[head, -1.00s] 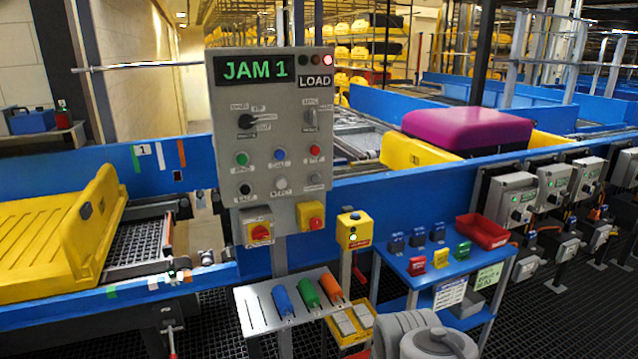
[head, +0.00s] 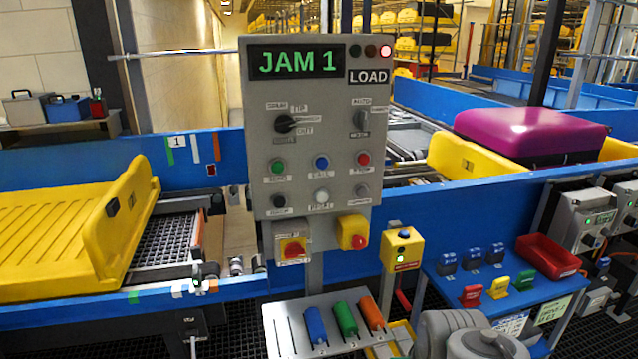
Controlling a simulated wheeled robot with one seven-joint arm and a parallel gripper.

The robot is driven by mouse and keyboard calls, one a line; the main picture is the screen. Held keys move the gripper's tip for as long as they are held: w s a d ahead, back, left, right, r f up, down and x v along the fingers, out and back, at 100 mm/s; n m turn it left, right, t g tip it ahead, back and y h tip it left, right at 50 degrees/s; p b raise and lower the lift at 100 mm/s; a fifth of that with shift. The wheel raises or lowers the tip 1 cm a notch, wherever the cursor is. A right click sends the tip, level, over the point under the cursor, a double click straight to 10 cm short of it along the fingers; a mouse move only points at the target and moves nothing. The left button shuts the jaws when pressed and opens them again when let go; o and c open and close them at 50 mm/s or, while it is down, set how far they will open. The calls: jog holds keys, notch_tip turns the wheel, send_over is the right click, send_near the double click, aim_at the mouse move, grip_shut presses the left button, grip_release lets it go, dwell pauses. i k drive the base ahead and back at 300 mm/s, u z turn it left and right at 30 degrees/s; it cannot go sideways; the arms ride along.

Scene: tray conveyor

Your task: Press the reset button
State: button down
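A grey control panel (head: 313,224) stands upright in the middle of the head view. Its display (head: 297,62) reads "JAM 1" in green. Two rows of buttons show: green (head: 278,166), blue (head: 321,162) and red (head: 364,158) above, black (head: 279,201), white (head: 321,196) and grey (head: 362,190) below. The label under the white button is blurred but seems to read "RESET". Nothing covers or touches the buttons. My gripper is out of view; only grey rounded parts of my arm show at the bottom right.
Two selector knobs sit above the buttons; a red-and-yellow switch (head: 293,248) and a red mushroom button (head: 360,241) sit below. A metal shelf (head: 285,322) with coloured handles juts out under the panel. A yellow tray (head: 60,240) is left, a purple suitcase (head: 530,132) right.

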aim_at(322, 197)
jog(key=z, duration=0.1)
jog(key=i, duration=0.4)
jog(key=u, duration=3.2)
